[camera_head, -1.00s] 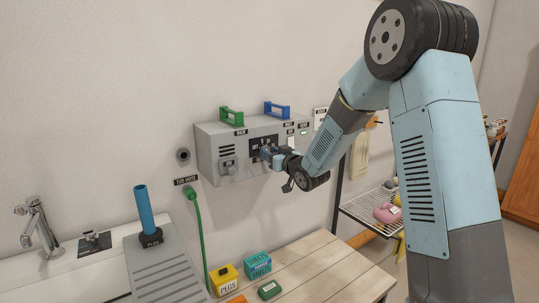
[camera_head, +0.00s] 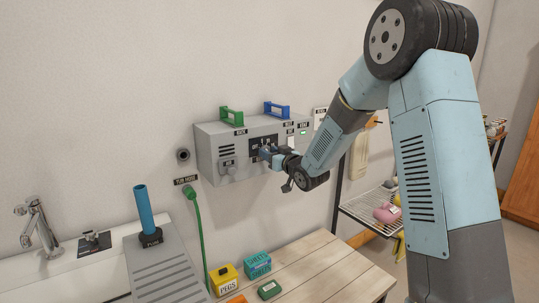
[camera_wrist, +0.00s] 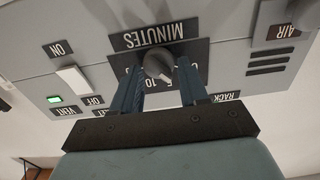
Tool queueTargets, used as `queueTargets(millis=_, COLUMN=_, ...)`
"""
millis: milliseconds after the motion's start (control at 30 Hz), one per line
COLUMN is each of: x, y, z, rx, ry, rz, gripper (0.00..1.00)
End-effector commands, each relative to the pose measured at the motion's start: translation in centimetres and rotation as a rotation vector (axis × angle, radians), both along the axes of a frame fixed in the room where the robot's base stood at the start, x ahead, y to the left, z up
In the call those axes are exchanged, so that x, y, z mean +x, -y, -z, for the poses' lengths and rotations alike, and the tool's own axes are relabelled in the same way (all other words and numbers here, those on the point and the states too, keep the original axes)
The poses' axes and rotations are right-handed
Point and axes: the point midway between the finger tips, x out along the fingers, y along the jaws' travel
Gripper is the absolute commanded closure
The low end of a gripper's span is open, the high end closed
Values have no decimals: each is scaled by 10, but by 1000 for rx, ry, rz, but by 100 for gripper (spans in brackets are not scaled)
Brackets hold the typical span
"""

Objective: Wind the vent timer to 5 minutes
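The vent timer is a grey round knob (camera_wrist: 158,66) on a dark plate marked MINUTES (camera_wrist: 160,34), upside down in the wrist view. The figures 5 and 10 show beside the knob, partly covered by my fingers. My gripper (camera_wrist: 160,68) has its two blue fingers on either side of the knob, with a narrow gap seeming to show at each side. In the head view my gripper (camera_head: 266,152) is at the front of the grey control box (camera_head: 207,152) and hides the knob. The exact pointer setting is hard to read.
A white vent switch (camera_wrist: 73,80) and a lit green lamp (camera_wrist: 54,100) are beside the dial. Green (camera_head: 232,117) and blue (camera_head: 277,109) handles top the box. Below are a wooden table (camera_head: 330,268), a yellow pegs box (camera_head: 224,280) and a green hose (camera_head: 197,225).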

Motion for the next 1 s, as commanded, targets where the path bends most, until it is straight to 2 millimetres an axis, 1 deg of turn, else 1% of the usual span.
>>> queueTargets(millis=33, x=0, y=0, z=0, rx=0, ry=0, rz=0, gripper=51)
queueTargets(millis=200, x=0, y=0, z=0, rx=0, ry=0, rz=1, gripper=35)
queueTargets(millis=433, x=0, y=1, z=0, rx=0, ry=0, rz=1, gripper=35)
queueTargets(millis=567, x=-5, y=5, z=-1, rx=-1, ry=1, rz=2, gripper=35)
queueTargets(millis=667, x=-15, y=12, z=-1, rx=-1, ry=1, rz=2, gripper=35)
queueTargets(millis=767, x=-30, y=22, z=-1, rx=-1, ry=1, rz=2, gripper=35)
queueTargets(millis=1000, x=-70, y=49, z=0, rx=0, ry=0, rz=3, gripper=35)
